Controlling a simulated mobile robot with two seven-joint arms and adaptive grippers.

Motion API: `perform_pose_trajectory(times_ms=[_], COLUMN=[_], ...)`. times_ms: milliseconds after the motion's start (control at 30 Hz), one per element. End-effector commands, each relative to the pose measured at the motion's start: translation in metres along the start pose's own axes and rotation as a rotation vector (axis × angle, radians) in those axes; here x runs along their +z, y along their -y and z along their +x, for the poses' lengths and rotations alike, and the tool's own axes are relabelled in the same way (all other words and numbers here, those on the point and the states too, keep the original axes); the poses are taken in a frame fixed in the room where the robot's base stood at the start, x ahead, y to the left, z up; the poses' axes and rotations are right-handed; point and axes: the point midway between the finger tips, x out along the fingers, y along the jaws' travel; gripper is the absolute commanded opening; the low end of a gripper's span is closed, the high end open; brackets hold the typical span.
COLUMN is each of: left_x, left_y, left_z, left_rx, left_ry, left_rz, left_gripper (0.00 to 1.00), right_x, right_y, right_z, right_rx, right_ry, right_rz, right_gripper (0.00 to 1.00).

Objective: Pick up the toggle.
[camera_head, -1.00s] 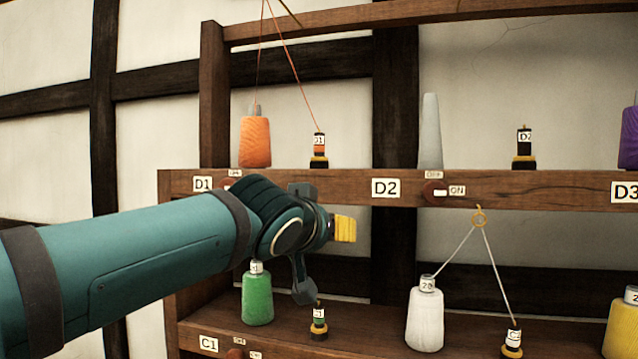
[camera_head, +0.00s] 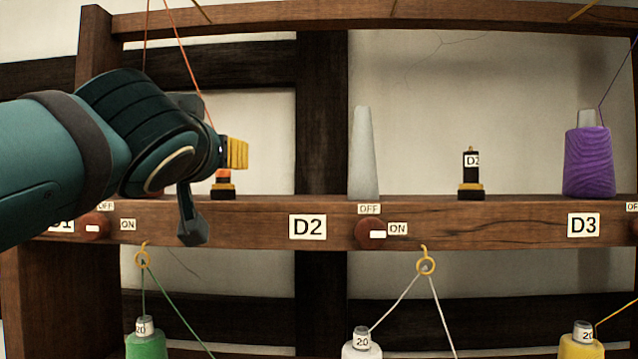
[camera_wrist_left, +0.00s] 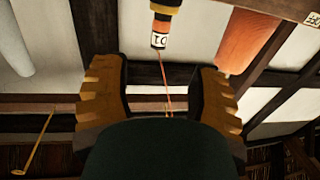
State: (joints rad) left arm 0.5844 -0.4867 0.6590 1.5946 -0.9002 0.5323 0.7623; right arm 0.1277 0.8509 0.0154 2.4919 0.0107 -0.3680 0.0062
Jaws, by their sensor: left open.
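A small black toggle with an orange band and yellow collar (camera_head: 222,188) stands on the upper shelf in the D1 bay. An orange thread runs from it, and the yellow fingers of my left gripper (camera_head: 238,153) partly cover it in the head view. In the left wrist view, the toggle (camera_wrist_left: 160,28) appears upside down with its D1 label, beyond the gap between the fingers. My left gripper (camera_wrist_left: 163,95) is open and empty, apart from the toggle. A similar black toggle marked D2 (camera_head: 471,175) stands to the right. My right gripper is out of view.
An orange cone (camera_wrist_left: 245,40) stands beside the D1 toggle. A bare grey cone (camera_head: 363,155) and a purple cone (camera_head: 589,160) stand farther right. The shelf's front board (camera_head: 265,207) carries round ON/OFF switches (camera_head: 371,235). Thread rings hang under it.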

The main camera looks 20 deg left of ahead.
Motion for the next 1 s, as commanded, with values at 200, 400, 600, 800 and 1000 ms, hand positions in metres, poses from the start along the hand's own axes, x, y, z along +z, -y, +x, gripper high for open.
perform_pose_trajectory(times_ms=[200,400,600,800,1000], left_x=[0.0,0.001,0.002,0.002,0.002], left_y=[0.001,0.0,0.0,0.0,-0.001], left_z=[0.037,0.049,0.076,0.097,0.098], left_rx=[-0.001,0.0,-0.001,0.001,0.002], left_ry=[0.003,0.002,0.004,0.002,0.0], left_rz=[0.0,0.0,-0.001,0.0,0.0], left_gripper=[0.59,0.59,0.59,0.59,0.59], right_x=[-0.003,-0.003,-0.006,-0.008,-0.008], right_y=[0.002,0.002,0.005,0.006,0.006], right_z=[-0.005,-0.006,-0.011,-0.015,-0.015], right_rx=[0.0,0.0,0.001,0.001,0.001], right_ry=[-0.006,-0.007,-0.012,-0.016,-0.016], right_rz=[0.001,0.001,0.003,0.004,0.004], right_gripper=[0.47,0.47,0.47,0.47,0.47])
